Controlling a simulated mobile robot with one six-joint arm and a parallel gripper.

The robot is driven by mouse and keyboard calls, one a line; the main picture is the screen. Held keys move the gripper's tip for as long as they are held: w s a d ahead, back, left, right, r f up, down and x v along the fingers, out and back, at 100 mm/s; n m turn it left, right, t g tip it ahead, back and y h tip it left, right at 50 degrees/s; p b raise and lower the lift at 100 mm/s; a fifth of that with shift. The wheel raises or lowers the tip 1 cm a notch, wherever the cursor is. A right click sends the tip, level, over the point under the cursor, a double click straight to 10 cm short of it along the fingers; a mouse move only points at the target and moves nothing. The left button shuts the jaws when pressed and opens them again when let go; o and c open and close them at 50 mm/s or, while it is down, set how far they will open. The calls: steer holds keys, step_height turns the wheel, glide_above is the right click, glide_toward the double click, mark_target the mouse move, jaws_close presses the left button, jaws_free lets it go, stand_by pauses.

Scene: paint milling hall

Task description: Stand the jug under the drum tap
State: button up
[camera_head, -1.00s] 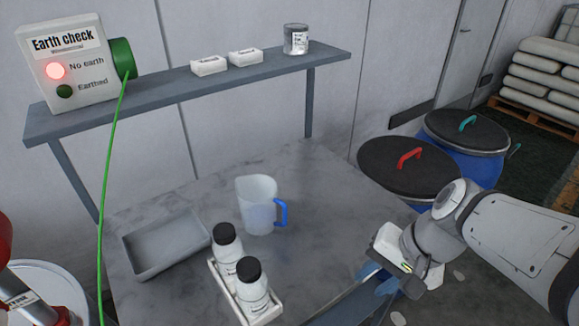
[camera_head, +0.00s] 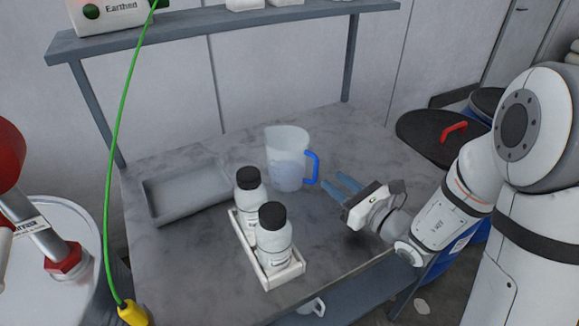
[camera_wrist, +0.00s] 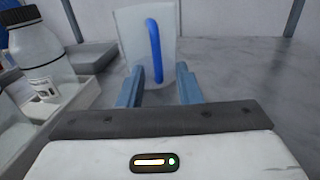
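The jug (camera_head: 287,160) is translucent white with a blue handle and stands upright on the grey bench. In the wrist view the jug (camera_wrist: 133,40) is straight ahead, its blue handle facing me. My gripper (camera_head: 344,186) is low over the bench, just right of the handle. In the wrist view my gripper's blue fingers (camera_wrist: 157,84) are apart, with nothing between them, and the handle shows beyond their tips. At the left edge stands a pale drum (camera_head: 62,225) with a red and metal fitting (camera_head: 50,240), perhaps the tap; its outlet is not clear.
A white caddy (camera_head: 285,277) with two black-capped bottles stands in front of the jug, left of my gripper. A grey tray (camera_head: 160,215) lies behind it. A green cable (camera_head: 112,180) hangs near the drum. A shelf (camera_head: 200,32) spans the bench's back.

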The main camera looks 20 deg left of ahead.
mark_target(315, 180)
steer(key=p+x, duration=0.1)
steer(key=x, duration=0.6)
steer(key=shift+s+a, duration=0.1)
steer(key=shift+a, duration=0.15)
steer(key=shift+f, duration=0.1)
jaws_close()
